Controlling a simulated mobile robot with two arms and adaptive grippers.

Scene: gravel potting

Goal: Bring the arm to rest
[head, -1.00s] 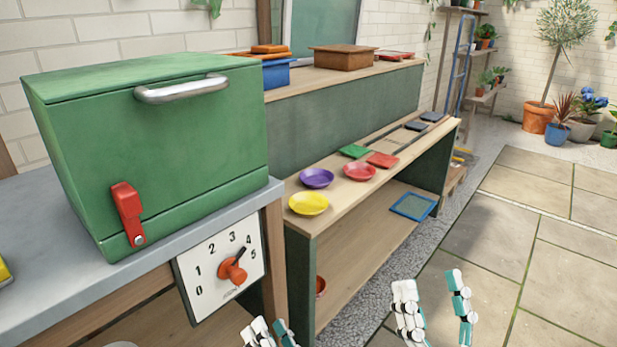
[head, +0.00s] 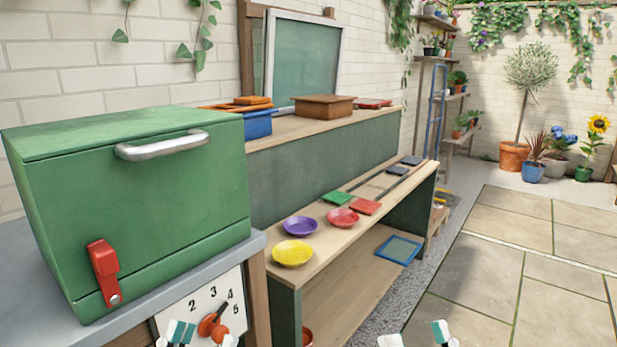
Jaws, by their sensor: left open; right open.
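My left gripper (head: 198,338) shows only its fingertips at the bottom edge, in front of the numbered dial panel. The fingertips are apart with nothing between them. My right gripper (head: 418,338) also shows only its fingertips at the bottom edge, over the paving and gravel. Its fingers are spread and empty. The rest of both arms is out of view.
A green box (head: 140,210) with a red latch (head: 104,270) stands on the grey bench at left. A dial panel (head: 200,308) hangs below. Yellow (head: 292,253), purple (head: 300,227) and red (head: 341,218) saucers sit on the wooden bench. Open paving (head: 470,290) lies right.

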